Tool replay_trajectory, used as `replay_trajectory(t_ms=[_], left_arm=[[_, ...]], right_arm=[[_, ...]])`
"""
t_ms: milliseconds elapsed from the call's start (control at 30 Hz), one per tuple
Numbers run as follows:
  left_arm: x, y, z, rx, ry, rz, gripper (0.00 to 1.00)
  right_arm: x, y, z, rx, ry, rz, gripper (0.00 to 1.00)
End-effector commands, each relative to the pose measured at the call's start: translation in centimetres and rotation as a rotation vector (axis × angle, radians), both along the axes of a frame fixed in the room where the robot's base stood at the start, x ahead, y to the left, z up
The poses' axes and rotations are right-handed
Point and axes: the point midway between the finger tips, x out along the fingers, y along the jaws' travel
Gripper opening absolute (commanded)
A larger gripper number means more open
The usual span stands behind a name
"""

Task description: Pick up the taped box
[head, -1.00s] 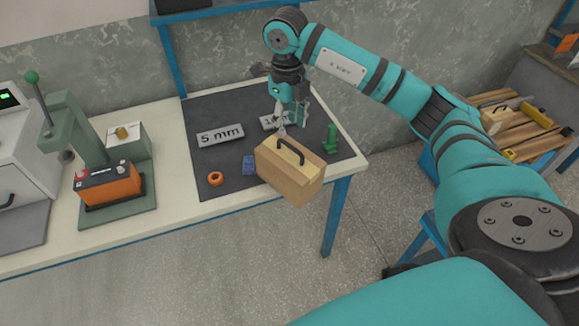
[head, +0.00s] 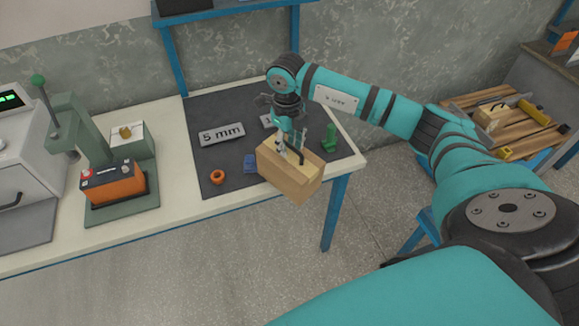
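A tan box (head: 287,184) with a lighter tape-like strip on top sits at the front right of the dark mat, its front corner over the table edge. Its dark handle is mostly hidden by my gripper. My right gripper (head: 291,151) points down over the box top at the handle. Its fingers look apart, one on either side of the handle area; I cannot tell whether they touch it. My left gripper is not in view.
On the mat (head: 223,107) are a 5 mm sign (head: 221,134), an orange ring (head: 217,177), a blue block (head: 250,164) and a green piece (head: 330,138). A press with an orange battery (head: 112,185) stands left.

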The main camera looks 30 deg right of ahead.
Motion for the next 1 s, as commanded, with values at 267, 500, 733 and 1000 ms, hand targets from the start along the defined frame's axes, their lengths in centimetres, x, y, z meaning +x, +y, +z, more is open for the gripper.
replay_trajectory(t_ms=[267,500,733,1000], left_arm=[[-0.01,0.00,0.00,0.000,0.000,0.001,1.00],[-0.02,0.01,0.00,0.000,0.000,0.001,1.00],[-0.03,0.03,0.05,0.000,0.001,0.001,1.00],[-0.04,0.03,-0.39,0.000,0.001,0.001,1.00]], right_arm=[[0.01,0.01,0.05,0.000,0.000,0.000,0.00],[0.01,0.00,0.06,0.000,0.000,0.000,0.00],[0.21,0.00,0.42,0.002,-0.008,-0.002,0.00],[0.27,-0.03,0.96,0.001,-0.010,-0.002,0.00]])
